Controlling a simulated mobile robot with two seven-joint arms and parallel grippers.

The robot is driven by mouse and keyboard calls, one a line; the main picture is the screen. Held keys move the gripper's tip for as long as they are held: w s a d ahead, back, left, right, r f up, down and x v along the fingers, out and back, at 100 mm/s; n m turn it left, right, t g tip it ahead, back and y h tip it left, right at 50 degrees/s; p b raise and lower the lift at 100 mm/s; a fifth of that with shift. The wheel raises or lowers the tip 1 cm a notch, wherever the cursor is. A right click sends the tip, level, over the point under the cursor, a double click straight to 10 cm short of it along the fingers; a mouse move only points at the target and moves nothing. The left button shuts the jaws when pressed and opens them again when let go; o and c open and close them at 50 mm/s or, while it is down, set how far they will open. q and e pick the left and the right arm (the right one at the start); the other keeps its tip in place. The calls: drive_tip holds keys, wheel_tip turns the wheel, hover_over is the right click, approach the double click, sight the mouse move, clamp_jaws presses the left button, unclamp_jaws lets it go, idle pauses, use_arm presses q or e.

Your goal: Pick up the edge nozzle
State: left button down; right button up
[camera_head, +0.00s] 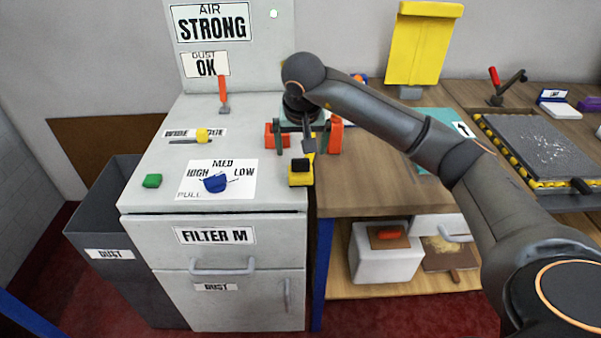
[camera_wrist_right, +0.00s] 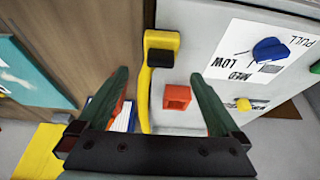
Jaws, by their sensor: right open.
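A yellow piece with a black block on its end (camera_head: 300,172), which looks like the edge nozzle, lies at the right edge of the white cabinet top. It also shows in the right wrist view (camera_wrist_right: 161,42), with a yellow strip running back from it. My right gripper (camera_head: 303,142) is open above that edge, just behind the black block. In the wrist view its green fingers (camera_wrist_right: 160,75) are spread, with the yellow strip and a small hollow orange block (camera_wrist_right: 177,97) showing between them. Neither appears gripped. My left gripper is out of view.
The white cabinet top (camera_head: 165,175) carries a blue knob (camera_head: 215,183), a green button (camera_head: 152,180) and a yellow lever (camera_head: 203,135). An orange-handled tool (camera_head: 223,90) is by the back panel. The wooden bench (camera_head: 365,180) adjoins on the right, with a grey rug (camera_head: 530,142) farther right.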

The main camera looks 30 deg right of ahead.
sight(301, 163)
drive_tip(key=x, duration=0.3)
drive_tip(key=shift+w+f, duration=0.15)
drive_tip(key=shift+f, duration=0.2)
drive_tip(key=shift+s+x, duration=0.15)
drive_tip(key=shift+x, duration=1.25)
drive_tip(key=shift+s+x, duration=0.15)
drive_tip(key=shift+x, duration=1.2)
drive_tip(key=shift+a+f, duration=0.1)
drive_tip(key=shift+c, duration=0.2)
drive_tip(key=c, duration=1.5)
drive_tip(key=shift+o, duration=0.2)
